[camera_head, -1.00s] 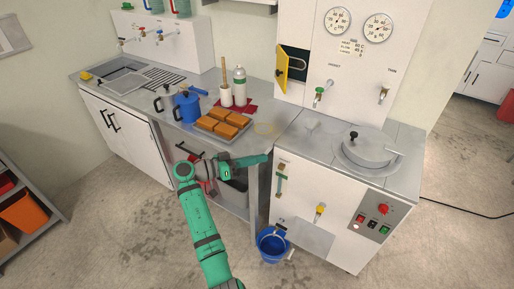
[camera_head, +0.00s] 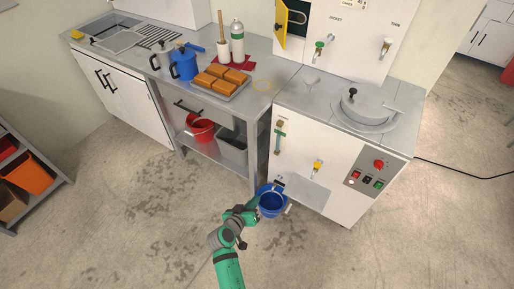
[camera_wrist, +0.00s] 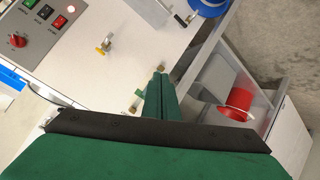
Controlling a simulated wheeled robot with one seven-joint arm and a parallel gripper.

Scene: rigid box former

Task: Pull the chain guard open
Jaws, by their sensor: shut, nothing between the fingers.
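No part is clearly marked as the chain guard. A yellow hinged flap (camera_head: 281,24) on the machine's upper cabinet stands open beside a dark opening. A flat grey panel (camera_head: 306,192) is low on the white machine front. My gripper (camera_head: 252,210) shows in front of the machine's lower left, by the blue bucket. In the wrist view its dark green fingers (camera_wrist: 161,92) are together and empty, pointing toward the machine front. They partly hide what lies behind them.
The blue bucket (camera_head: 271,203) stands on the floor against the machine. A yellow valve (camera_head: 317,167) and a red knob (camera_head: 379,164) stick out from the front. A bench (camera_head: 256,104) with a lower shelf holding a red bucket (camera_head: 200,130) is at left.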

